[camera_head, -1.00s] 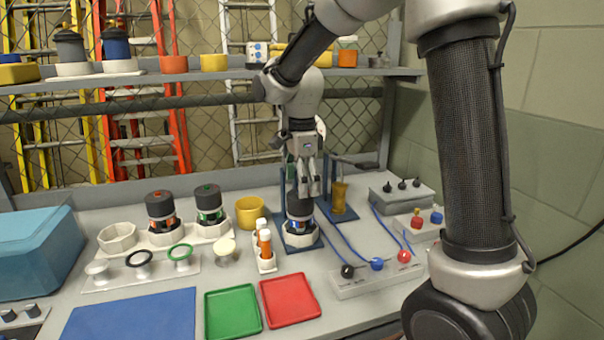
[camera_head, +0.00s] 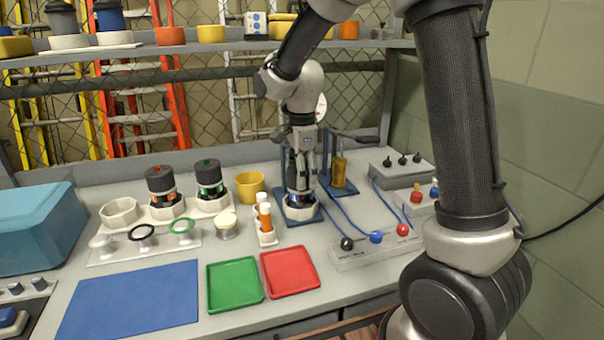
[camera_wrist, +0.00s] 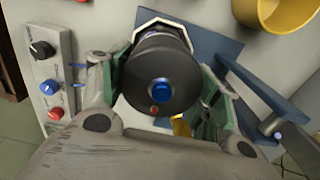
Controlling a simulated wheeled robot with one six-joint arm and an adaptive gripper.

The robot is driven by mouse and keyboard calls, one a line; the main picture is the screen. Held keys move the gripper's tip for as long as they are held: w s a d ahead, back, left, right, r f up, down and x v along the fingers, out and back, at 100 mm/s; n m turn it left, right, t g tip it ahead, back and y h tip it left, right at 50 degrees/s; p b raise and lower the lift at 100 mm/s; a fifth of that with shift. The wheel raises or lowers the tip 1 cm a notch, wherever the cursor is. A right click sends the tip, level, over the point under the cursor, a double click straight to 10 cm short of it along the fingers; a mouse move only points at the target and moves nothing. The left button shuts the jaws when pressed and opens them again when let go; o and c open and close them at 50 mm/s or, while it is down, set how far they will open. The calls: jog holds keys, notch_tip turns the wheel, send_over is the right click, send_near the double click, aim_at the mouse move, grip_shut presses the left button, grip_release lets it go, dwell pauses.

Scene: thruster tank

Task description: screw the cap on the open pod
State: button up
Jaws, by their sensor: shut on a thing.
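The pod stands upright in a white octagonal holder (camera_head: 302,211) on a blue stand, and blue shows low on its body. Its dark cap (camera_wrist: 160,75), with a blue centre and a small red dot near its rim, faces the camera in the wrist view. My gripper (camera_head: 300,188) comes from above and is shut on the cap, with green-padded fingers on both sides of it in the wrist view (camera_wrist: 160,92). The fingers cover much of the pod in the head view. I cannot tell how tightly cap and body meet.
A yellow cylinder (camera_head: 340,172) on a blue stand is close behind on the right. A knob panel (camera_head: 375,246) is at front right. Two capped pods (camera_head: 210,180) and a yellow cup (camera_head: 250,184) are further left.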

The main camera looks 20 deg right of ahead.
jog(key=shift+o, duration=1)
jog(key=shift+c, duration=0.7)
jog(key=m, duration=1.1)
jog(key=shift+m, duration=0.3)
jog(key=o, duration=1)
jog(key=shift+o, duration=0.2)
